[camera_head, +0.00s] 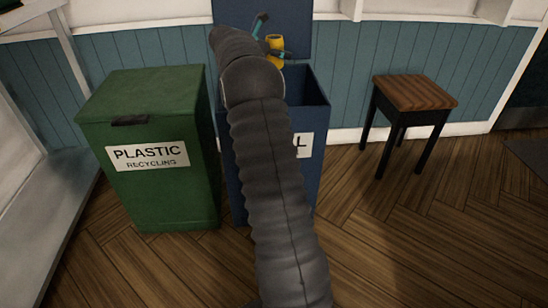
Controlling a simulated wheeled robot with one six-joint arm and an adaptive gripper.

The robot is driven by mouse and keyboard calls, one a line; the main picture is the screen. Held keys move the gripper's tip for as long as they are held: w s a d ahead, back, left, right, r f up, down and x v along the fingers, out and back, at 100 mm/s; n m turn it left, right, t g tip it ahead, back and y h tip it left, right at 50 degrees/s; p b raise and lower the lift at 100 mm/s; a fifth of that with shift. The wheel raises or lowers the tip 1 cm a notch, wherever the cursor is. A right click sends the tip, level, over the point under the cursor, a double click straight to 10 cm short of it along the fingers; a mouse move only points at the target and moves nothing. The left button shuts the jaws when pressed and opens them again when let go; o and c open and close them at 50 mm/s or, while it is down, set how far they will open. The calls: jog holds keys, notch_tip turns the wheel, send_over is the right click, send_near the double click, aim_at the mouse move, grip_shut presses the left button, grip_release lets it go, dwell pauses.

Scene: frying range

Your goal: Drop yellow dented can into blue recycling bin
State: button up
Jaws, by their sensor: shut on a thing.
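The yellow can (275,44) is held up in front of the raised lid of the blue recycling bin, above the bin's opening. My gripper (268,42), with teal-and-dark fingers, is shut on it; my dark arm hides part of the gripper. The can is small in view, and I cannot make out its dent. The blue bin (308,175) stands open, its lid (297,28) upright at the back. My arm crosses in front of the bin and covers most of its front and label; only an "L" shows at the label's right end.
A closed green bin (160,199) labelled "PLASTIC RECYCLING" stands just left of the blue bin. A wooden-topped stool (414,91) with black legs stands to the right. A pale shelf unit (42,190) is at the far left. The wooden floor at right front is clear.

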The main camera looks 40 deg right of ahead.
jog(key=shift+f+b, duration=2.3)
jog(key=shift+b, duration=0.25)
jog(key=o, duration=0.9)
jog(key=v, duration=1.2)
